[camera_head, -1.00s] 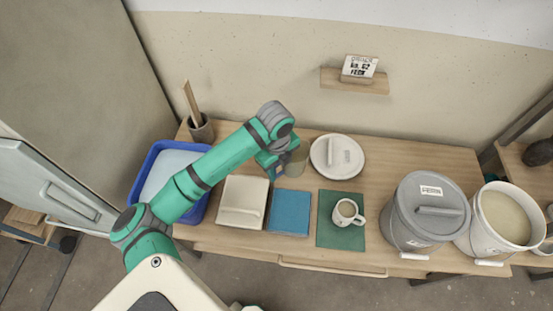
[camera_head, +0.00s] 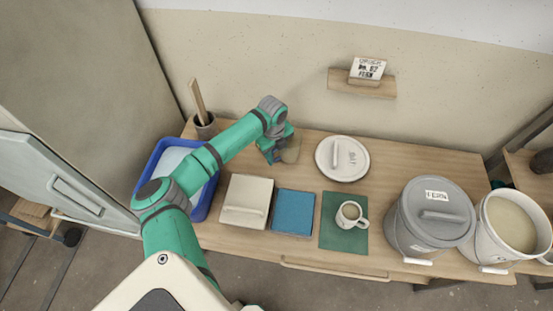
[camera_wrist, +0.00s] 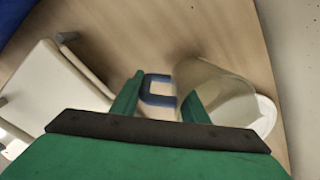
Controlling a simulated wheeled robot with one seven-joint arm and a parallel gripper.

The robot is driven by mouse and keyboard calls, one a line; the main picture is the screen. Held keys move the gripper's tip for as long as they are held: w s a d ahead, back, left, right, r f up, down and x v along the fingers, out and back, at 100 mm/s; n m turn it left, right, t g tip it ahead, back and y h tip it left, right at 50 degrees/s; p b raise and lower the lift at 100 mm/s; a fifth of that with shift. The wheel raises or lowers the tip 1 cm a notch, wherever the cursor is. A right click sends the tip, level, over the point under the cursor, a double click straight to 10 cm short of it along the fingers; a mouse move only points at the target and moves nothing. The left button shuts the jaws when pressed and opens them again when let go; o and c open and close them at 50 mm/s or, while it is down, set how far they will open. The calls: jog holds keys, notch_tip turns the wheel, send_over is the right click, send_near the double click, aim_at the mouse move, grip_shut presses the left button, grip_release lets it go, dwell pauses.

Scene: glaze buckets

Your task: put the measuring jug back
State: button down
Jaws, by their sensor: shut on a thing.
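The measuring jug (camera_head: 291,151) is a murky, see-through vessel near the back of the wooden table, left of the round white lid. My gripper (camera_head: 277,148) is on its left side. In the wrist view the jug (camera_wrist: 222,88) has a dark blue handle (camera_wrist: 158,77), which lies between the two green fingers of my gripper (camera_wrist: 161,105). My gripper is shut on the jug by this handle. The jug's base is partly hidden, so I cannot tell whether it touches the table.
The round white lid (camera_head: 342,172) lies right of the jug. A blue tub (camera_head: 204,207), cream box (camera_head: 246,190), blue square (camera_head: 293,222) and mug (camera_head: 348,215) on a green mat (camera_head: 329,240) are nearby. Buckets (camera_head: 407,240) stand at right. A shelf (camera_head: 345,84) juts from the wall.

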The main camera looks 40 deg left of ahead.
aim_at(276, 159)
jog(key=shift+f, duration=1.3)
jog(key=shift+d+f, duration=0.1)
jog(key=shift+f, duration=0.1)
jog(key=c, duration=1)
grip_release()
jog(key=shift+c, duration=0.2)
jog(key=shift+r, duration=0.1)
jog(key=r, duration=0.8)
jog(key=s+r, duration=0.1)
jog(key=r, duration=0.3)
jog(key=shift+r, duration=0.1)
jog(key=shift+w, duration=0.15)
